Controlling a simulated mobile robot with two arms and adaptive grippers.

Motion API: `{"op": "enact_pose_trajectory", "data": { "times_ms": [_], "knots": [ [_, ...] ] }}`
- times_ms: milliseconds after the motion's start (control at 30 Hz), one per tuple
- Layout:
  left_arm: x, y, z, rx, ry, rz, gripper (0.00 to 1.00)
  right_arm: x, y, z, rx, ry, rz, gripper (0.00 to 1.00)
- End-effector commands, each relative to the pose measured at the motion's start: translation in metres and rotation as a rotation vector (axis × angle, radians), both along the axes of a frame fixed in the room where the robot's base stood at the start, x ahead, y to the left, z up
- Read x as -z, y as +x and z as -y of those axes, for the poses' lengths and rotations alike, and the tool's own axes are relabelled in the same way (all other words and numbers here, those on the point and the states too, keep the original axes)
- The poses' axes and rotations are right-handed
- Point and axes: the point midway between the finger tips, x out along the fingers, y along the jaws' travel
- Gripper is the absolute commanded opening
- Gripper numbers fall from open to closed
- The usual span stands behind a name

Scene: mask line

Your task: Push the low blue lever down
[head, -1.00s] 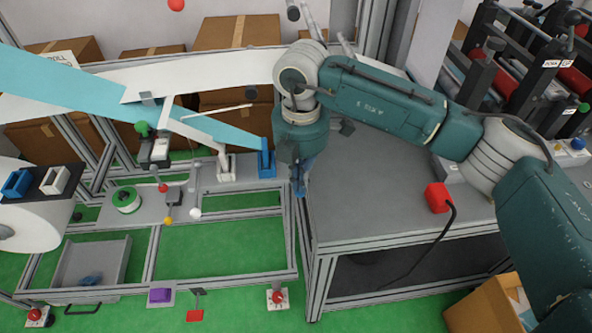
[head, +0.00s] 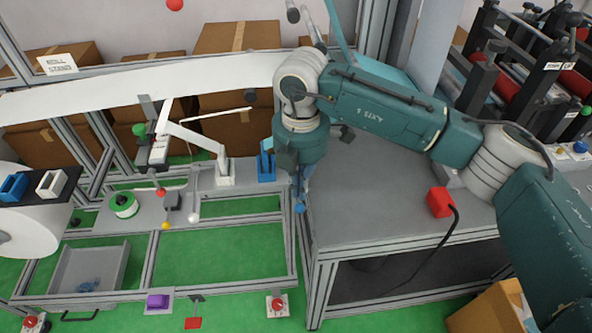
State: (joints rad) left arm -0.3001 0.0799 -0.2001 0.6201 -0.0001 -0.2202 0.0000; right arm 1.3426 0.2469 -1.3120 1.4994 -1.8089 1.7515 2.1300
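My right arm reaches in from the right, and its gripper (head: 302,180) points down at the left edge of the grey table, near the frame post. Its fingers are small and partly hidden by the wrist, so I cannot tell whether they are open or shut. A small blue knob (head: 299,207), which looks like the low blue lever's end, shows right below the fingers. The rest of that lever is hidden, and I cannot tell whether the gripper touches it. My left gripper is not in view.
A blue bracket (head: 266,167) stands left of my gripper, beside a white lever arm (head: 190,135). A red box (head: 439,202) with a black cable sits on the grey table (head: 375,200). A light blue strip (head: 338,32) rises behind my arm. Rollers (head: 485,70) stand at upper right.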

Motion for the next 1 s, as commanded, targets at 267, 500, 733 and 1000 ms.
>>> {"op": "enact_pose_trajectory", "data": {
  "times_ms": [267,500,733,1000],
  "knots": [
    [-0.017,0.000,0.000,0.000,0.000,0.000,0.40,-0.032,0.000,0.000,0.000,0.000,0.001,0.00],
    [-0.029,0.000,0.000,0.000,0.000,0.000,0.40,-0.057,0.000,-0.001,0.000,0.000,0.002,0.00],
    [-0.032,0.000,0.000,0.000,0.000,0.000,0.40,-0.066,0.000,0.000,0.000,-0.001,0.001,0.00],
    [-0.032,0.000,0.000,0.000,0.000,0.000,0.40,-0.065,0.000,0.000,0.000,-0.001,0.001,0.00]
  ]
}}
